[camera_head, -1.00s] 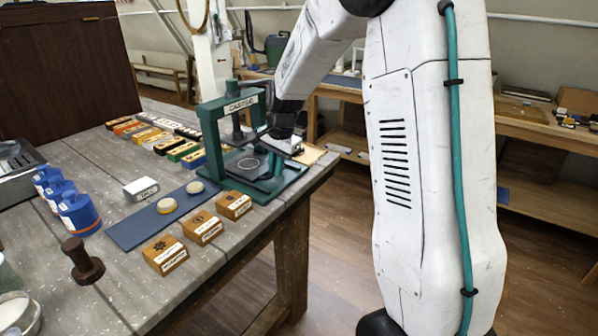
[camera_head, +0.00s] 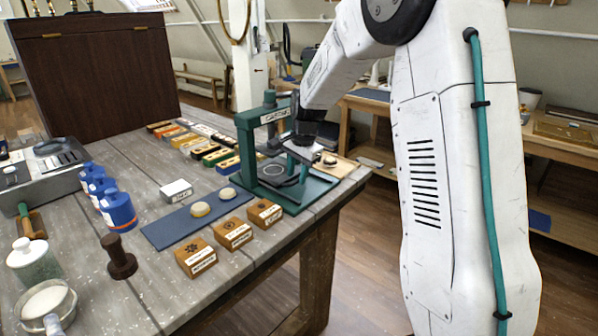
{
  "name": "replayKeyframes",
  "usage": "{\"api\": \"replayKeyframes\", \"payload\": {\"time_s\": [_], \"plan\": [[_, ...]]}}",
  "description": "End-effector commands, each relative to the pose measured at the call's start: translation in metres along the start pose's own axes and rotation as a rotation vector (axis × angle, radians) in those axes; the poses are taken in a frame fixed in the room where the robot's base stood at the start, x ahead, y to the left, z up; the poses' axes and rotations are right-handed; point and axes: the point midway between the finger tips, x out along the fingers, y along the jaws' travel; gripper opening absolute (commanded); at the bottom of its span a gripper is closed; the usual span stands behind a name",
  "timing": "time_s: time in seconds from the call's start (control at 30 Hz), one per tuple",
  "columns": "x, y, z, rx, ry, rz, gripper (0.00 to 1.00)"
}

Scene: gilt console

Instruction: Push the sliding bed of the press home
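The green press (camera_head: 244,150) stands at the far right corner of the table, with a nameplate on its crossbar. Its sliding bed (camera_head: 272,174) is a flat plate with a ring mark, low in the frame and reaching out toward the front right. My gripper (camera_head: 303,160) is at the right side of the press, low over the bed's outer part and beside a small teal upright part. The gripper's fingers are small and partly hidden here, so I cannot tell their opening or whether they touch the bed.
Three labelled wooden blocks (camera_head: 234,232) stand in front of the press. A blue mat (camera_head: 165,234) with two pale round pieces lies to their left. Several coloured boxes (camera_head: 209,149) stand behind the press. A dark stamp (camera_head: 119,257) and blue bottles (camera_head: 118,211) are at left.

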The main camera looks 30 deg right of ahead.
Motion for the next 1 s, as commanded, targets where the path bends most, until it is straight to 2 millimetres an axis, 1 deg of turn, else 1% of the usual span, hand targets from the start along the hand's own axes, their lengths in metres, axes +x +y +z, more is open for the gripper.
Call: {"api": "replayKeyframes", "payload": {"time_s": [0.17, 0.3, 0.4, 0.5, 0.63, 1.0], "plan": [[-0.024, -0.002, 0.000, -0.001, 0.002, -0.004, 0.33], [-0.048, -0.003, -0.001, -0.001, 0.003, -0.004, 0.33], [-0.063, -0.004, -0.002, 0.001, 0.003, -0.005, 0.33], [-0.071, -0.004, -0.002, 0.001, 0.002, -0.003, 0.33], [-0.076, -0.004, -0.002, 0.001, 0.002, -0.003, 0.33], [-0.076, -0.004, -0.002, 0.001, 0.001, -0.002, 0.33]]}}
